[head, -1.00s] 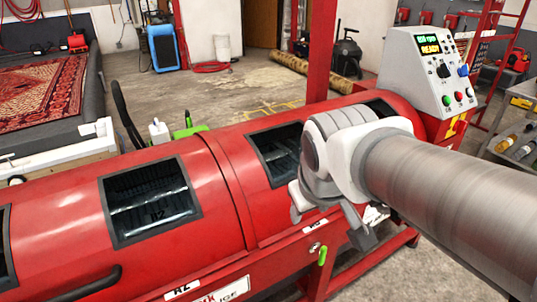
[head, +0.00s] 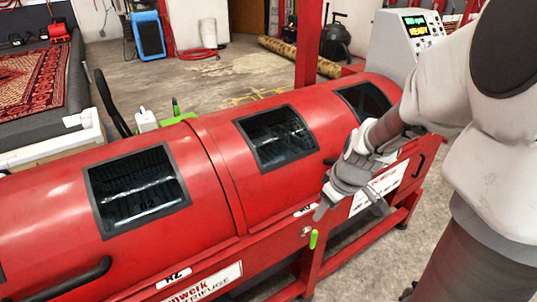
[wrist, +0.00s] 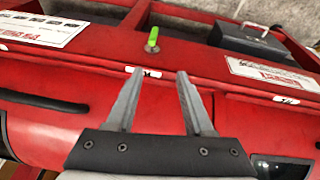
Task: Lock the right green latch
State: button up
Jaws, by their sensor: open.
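The green latch (head: 313,239) is on the front rail of the red centrifuge (head: 215,165), just below the drum seam. Its lever hangs down from a silver pivot. In the wrist view the green latch (wrist: 152,40) lies beyond my fingertips, roughly in line with the gap between them. My gripper (head: 350,211) is open and empty, above and to the right of the latch in the head view. Its two fingers (wrist: 160,76) point toward the latch without touching it. Another green part (head: 177,108) shows behind the drum; I cannot tell what it is.
The control panel (head: 408,38) stands at the drum's right end. Black handles (head: 80,284) stick out from the drum front. A grey box (wrist: 250,42) shows near the frame in the wrist view. Open concrete floor (head: 215,75) lies behind the machine.

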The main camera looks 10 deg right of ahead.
aim_at(317, 233)
jog(key=shift+m+t+y, duration=0.4)
jog(key=shift+y, duration=0.1)
jog(key=d+b+x, duration=0.1)
jog(key=b+x, duration=0.2)
jog(key=x, duration=0.3)
jog(key=d+b+x, duration=0.1)
jog(key=b+x, duration=0.2)
jog(key=x, duration=0.3)
jog(key=s+d+f+b+x, duration=0.1)
jog(key=b+x, duration=0.3)
jog(key=x, duration=0.3)
jog(key=shift+d, duration=0.4)
jog(key=shift+c, duration=0.3)
grip_shut()
